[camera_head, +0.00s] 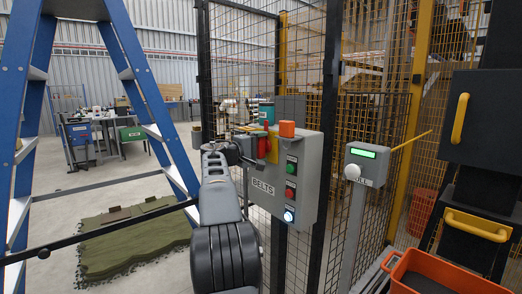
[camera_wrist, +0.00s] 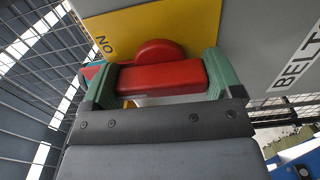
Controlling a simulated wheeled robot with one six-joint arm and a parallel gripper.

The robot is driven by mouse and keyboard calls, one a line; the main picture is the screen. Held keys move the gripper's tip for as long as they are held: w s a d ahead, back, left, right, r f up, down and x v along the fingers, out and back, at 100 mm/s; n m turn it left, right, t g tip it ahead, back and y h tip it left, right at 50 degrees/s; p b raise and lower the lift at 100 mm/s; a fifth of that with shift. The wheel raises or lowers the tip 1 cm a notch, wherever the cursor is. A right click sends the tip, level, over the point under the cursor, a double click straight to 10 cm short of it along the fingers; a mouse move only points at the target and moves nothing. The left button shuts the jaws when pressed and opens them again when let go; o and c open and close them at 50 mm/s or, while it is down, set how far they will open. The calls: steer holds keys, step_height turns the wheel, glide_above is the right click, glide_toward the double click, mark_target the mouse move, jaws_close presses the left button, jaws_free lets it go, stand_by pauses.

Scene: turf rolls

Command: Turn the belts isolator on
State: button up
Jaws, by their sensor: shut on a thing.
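The grey control box labelled BELTS (camera_head: 309,172) is on a post by the mesh fence in the head view. The isolator's red handle (camera_wrist: 162,77) lies across the wrist view, in front of its round red hub and a yellow plate (camera_wrist: 125,32). Letters of an ON mark show on the plate near the handle's left end, turned over in this view. My gripper (camera_wrist: 160,80) is shut on the handle, with a green finger at each end. In the head view my gripper (camera_head: 257,146) is at the box's left side and partly hides the isolator.
The box front has a green button (camera_head: 291,163), a red one (camera_head: 290,190) and a lit one (camera_head: 289,214); an orange cap (camera_head: 287,128) is on top. A grey post unit with a green display (camera_head: 363,152) stands right. A blue ladder (camera_head: 150,85) stands left, near green turf (camera_head: 135,240).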

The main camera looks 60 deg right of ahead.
steer(key=shift+f, duration=0.1)
steer(key=o, duration=0.7)
steer(key=shift+o, duration=0.2)
steer(key=shift+a, duration=0.1)
steer(key=v, duration=1.3)
steer(key=shift+a, duration=0.25)
steer(key=shift+w, duration=0.15)
